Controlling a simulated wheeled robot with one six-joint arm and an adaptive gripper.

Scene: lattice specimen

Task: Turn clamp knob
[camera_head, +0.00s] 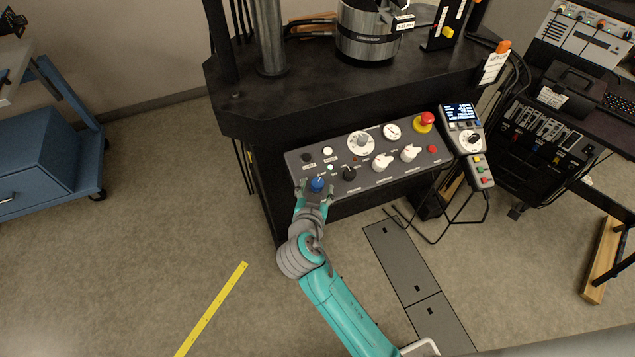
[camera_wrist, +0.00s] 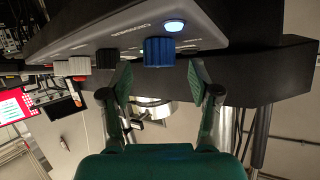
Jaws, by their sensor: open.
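The blue clamp knob (camera_head: 317,184) is at the lower left corner of the slanted grey control panel (camera_head: 395,170). In the wrist view the ribbed blue knob (camera_wrist: 159,52) stands out from the panel, with a lit button beside it. My gripper (camera_head: 316,189) is at this corner of the panel, one finger on each side of the knob in the head view. In the wrist view my gripper (camera_wrist: 160,82) is open, with gaps between both green-padded fingers and the knob. The knob shows slightly above the midline between the fingertips; contact is not visible.
A black knob (camera_head: 349,173) sits right of the blue one, with white knobs (camera_head: 380,161) farther right. A red emergency stop (camera_head: 427,118) is at the panel's upper right, beside a handheld pendant (camera_head: 462,138). The black machine table (camera_head: 290,97) rises behind.

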